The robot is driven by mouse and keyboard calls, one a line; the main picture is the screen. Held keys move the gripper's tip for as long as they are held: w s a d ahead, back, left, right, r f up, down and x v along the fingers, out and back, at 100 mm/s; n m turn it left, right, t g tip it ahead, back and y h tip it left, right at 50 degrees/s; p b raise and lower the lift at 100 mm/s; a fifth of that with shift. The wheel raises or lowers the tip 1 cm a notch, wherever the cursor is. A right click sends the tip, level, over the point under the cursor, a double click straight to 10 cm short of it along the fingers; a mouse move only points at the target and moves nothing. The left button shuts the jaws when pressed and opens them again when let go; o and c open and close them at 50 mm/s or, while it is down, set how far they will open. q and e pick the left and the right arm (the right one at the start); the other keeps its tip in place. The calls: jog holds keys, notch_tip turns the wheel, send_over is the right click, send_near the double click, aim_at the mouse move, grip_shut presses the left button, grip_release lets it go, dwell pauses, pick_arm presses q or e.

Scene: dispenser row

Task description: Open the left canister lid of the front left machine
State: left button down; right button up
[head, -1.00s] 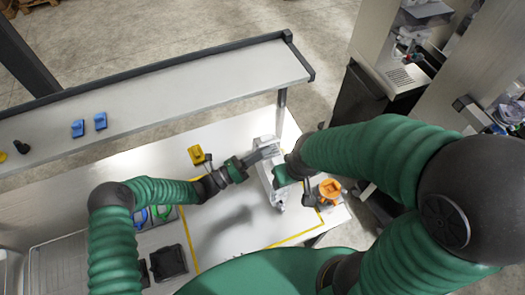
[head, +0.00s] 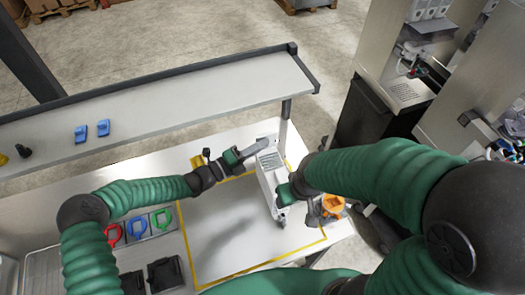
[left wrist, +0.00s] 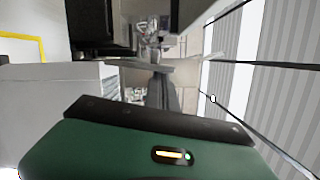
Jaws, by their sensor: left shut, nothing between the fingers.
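In the head view a light grey box-shaped unit with a slotted top (head: 268,180) stands on the white table (head: 225,225). My left gripper (head: 257,147) is shut and empty at the unit's far end; contact cannot be told. My right gripper (head: 285,194) is beside the unit's near right side, its fingers mostly hidden. In the left wrist view the green gripper body (left wrist: 150,150) fills the bottom, with a grey box face (left wrist: 55,95) at left. Two machines, a nearer (head: 490,85) and a farther one (head: 370,60), stand at right; no canister lid can be made out.
Red, blue and green rings (head: 137,226) lie at the table's left. An orange part (head: 333,205) is at its right edge. A raised shelf (head: 180,92) with blue clips (head: 103,127) runs along the back.

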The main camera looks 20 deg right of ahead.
pick_arm(q)
jog(key=shift+w+r+n, duration=0.15)
jog(key=shift+w+n, duration=0.2)
jog(key=shift+n, duration=0.15)
jog(key=n, duration=0.1)
jog(key=w+r+n+y, duration=0.1)
jog(key=shift+n, duration=0.3)
jog(key=shift+w+f+b, duration=0.1)
jog(key=shift+w+b, duration=0.3)
jog(key=shift+w, duration=0.45)
jog(key=shift+s, duration=0.15)
